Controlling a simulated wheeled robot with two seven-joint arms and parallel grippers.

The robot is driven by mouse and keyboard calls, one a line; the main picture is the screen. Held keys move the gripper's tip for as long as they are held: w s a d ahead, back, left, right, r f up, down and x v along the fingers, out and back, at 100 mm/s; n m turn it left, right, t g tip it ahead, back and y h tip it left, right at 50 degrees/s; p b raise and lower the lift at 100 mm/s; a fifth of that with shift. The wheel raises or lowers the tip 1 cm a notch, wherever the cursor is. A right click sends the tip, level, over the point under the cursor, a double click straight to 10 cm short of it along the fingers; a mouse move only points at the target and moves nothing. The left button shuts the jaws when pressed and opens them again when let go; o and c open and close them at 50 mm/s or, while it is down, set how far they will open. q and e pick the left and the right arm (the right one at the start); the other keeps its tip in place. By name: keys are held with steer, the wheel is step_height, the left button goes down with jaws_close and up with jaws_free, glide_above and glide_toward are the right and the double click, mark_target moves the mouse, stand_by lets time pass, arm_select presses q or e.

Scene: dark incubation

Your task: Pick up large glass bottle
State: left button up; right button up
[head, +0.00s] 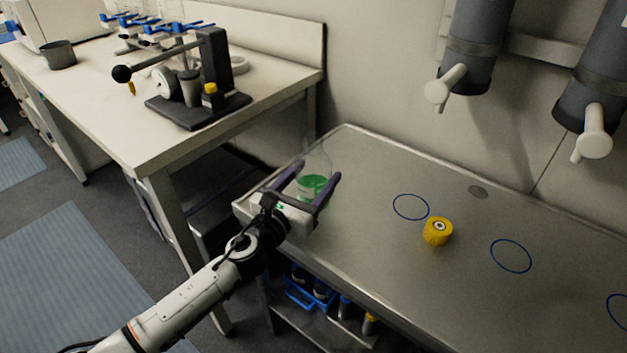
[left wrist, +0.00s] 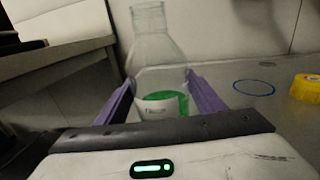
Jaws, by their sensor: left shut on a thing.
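The large glass bottle (head: 315,171) is clear, with green liquid low inside, and stands upright at the left end of the metal table. In the left wrist view the bottle (left wrist: 155,62) shows its open neck and a white label. My left gripper (head: 316,183) is shut on the bottle, with one purple finger on each side of its lower body. The fingers (left wrist: 160,98) also show in the left wrist view. The bottle's base is hidden behind the gripper. My right gripper is not in view.
The metal table (head: 390,270) has blue circles marked on it and a yellow cap (head: 437,231) right of the bottle. A white bench (head: 110,110) with a black press (head: 200,85) stands at the left. Grey cylinders (head: 480,45) with white taps hang on the wall above.

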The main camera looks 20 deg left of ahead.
mark_target(313, 138)
arm_select(q)
steer(key=shift+r, duration=0.2)
steer(key=shift+c, duration=0.7)
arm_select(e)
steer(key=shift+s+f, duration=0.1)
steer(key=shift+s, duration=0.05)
arm_select(q)
step_height(313, 138, up, 8)
steer(key=p, duration=0.5)
steer(key=shift+r, duration=1)
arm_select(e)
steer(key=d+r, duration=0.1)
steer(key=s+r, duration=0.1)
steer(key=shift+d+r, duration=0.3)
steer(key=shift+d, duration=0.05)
